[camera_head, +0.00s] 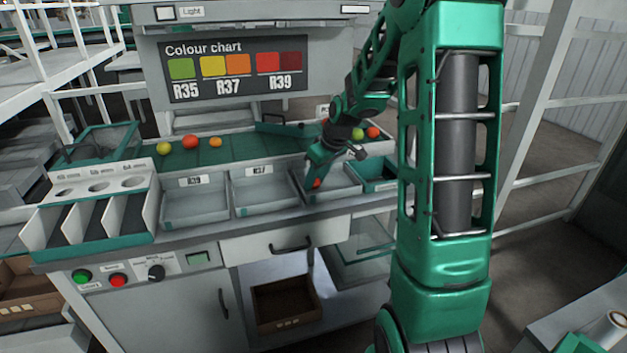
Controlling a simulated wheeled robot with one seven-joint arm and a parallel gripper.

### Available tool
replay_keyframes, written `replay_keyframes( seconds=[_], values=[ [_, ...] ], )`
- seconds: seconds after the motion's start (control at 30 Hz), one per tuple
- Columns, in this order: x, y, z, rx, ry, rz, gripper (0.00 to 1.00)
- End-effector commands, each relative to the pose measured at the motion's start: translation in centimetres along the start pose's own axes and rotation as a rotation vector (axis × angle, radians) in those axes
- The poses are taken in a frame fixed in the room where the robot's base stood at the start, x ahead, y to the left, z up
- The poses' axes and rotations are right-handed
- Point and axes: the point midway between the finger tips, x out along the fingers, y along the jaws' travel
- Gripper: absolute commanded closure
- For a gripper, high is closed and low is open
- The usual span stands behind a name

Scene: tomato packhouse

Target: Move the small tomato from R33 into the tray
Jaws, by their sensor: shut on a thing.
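My gripper (315,180) points down at the third grey bin (345,191) from the left. It is shut on a small red tomato (317,184), which shows only in part at the fingertips. The tomato is inside or just above that bin; I cannot tell whether it touches the floor. No label reading R33 is legible. Two grey bins to the left carry labels that look like R39 (194,181) and R37 (260,171).
On the green sorting surface (250,147) lie a yellow-green tomato (163,148), a red one (190,141) and an orange one (215,142). A green (358,133) and an orange-red tomato (373,132) lie behind my gripper. A sizing rack (95,205) stands left.

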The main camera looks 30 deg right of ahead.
Motion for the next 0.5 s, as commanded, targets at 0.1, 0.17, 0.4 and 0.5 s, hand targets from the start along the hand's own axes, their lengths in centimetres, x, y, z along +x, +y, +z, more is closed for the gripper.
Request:
replay_keyframes(
  seconds=[0.1,0.17,0.4,0.5],
  values=[
    [0.16,0.01,0.08,0.000,0.000,0.000,0.78],
    [0.23,0.02,0.11,0.000,0.000,0.000,0.78],
    [0.51,0.05,0.23,0.001,0.000,0.000,0.78],
    [0.63,0.05,0.29,0.001,0.000,0.000,0.78]
  ],
)
